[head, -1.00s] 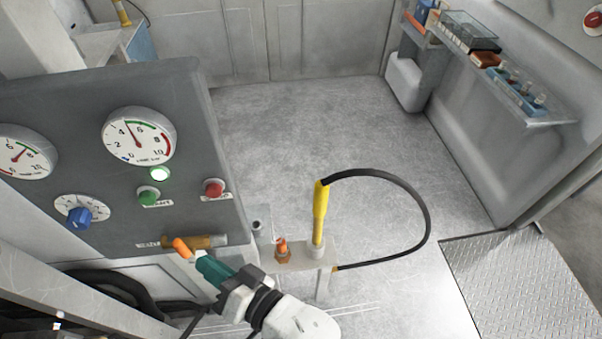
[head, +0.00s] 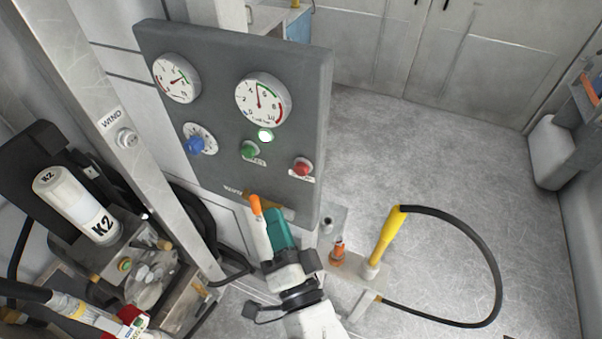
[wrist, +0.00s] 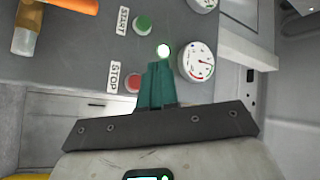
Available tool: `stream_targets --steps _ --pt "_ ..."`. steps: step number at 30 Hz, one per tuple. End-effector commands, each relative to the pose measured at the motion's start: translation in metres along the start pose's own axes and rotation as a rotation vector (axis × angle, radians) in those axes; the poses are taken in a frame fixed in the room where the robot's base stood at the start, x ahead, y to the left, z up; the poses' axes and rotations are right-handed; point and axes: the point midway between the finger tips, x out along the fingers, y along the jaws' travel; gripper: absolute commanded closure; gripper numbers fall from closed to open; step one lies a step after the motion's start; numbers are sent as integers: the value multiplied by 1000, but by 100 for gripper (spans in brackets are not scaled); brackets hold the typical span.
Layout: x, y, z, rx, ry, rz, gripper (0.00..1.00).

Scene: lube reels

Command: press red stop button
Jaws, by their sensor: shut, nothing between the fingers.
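The red stop button (head: 303,167) sits at the lower right of the grey control panel (head: 222,120). In the wrist view the red stop button (wrist: 133,83) shows beside its STOP label, just left of my teal fingers, which partly overlap its edge. My gripper (head: 273,214) is shut and empty, below and left of the button in the head view, pointing up at the panel. In the wrist view my gripper (wrist: 157,68) points at the panel between the button and a gauge. The gap to the panel is hard to judge; I see no contact with the button.
A green start button (head: 249,150), a lit lamp (head: 265,135) and a blue knob (head: 195,145) are on the panel. An orange-handled valve (head: 256,205) is close to my fingers. A yellow handle (head: 388,235) with a black hose stands right. The floor behind is clear.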

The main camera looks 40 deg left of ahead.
Motion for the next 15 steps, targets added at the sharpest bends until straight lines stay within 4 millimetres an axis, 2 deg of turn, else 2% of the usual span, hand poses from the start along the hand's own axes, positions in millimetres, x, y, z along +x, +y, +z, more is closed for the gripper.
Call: stream_targets --steps 1,6,15 --pt "4 8 0 0 1 -3 100" --pt "19 20 -12 0 3 -3 100" --pt "43 36 -30 -1 3 -1 100"
